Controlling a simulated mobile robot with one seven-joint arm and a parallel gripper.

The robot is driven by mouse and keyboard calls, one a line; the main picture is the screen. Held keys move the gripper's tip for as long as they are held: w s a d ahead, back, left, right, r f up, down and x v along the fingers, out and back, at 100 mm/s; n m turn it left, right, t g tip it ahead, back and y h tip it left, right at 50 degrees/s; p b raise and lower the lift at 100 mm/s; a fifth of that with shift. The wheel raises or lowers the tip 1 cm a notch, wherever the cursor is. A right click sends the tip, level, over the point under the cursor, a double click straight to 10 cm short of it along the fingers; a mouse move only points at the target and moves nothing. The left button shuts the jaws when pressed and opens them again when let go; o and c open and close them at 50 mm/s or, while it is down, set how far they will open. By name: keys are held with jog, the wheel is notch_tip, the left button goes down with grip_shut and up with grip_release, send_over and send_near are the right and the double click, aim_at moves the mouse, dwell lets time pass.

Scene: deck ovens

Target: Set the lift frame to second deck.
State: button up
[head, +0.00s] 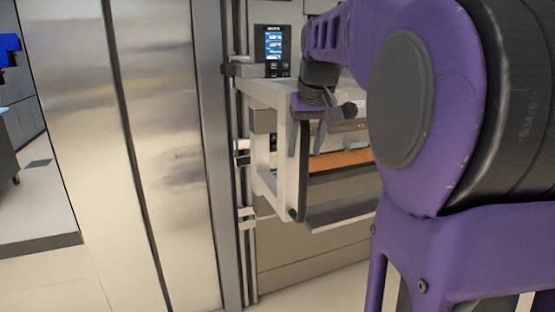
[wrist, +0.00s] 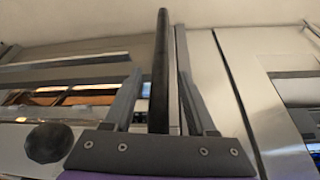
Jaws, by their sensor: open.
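The lift frame (head: 262,165) is a pale frame on the front of the deck oven, at the centre of the head view. A black upright handle bar (head: 303,185) runs down its near side. My gripper (head: 306,142) is at the upper part of this bar, with its fingers pointing down. In the wrist view, the bar (wrist: 160,60) stands between my two open fingers, with a gap visible on each side. The oven deck with an orange-lit opening (head: 342,159) shows behind the frame. My arm hides much of the oven's right side.
A vertical rail (head: 240,185) with pale brackets runs left of the frame. A lit control panel (head: 273,45) is above it. A tall steel cabinet (head: 160,130) fills the left. A dark round knob (wrist: 50,142) sits beside my fingers. Open floor (head: 30,200) shows far left.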

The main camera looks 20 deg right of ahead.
jog(key=shift+w+f, duration=0.2)
jog(key=shift+f, duration=0.35)
grip_shut()
dwell(1.1)
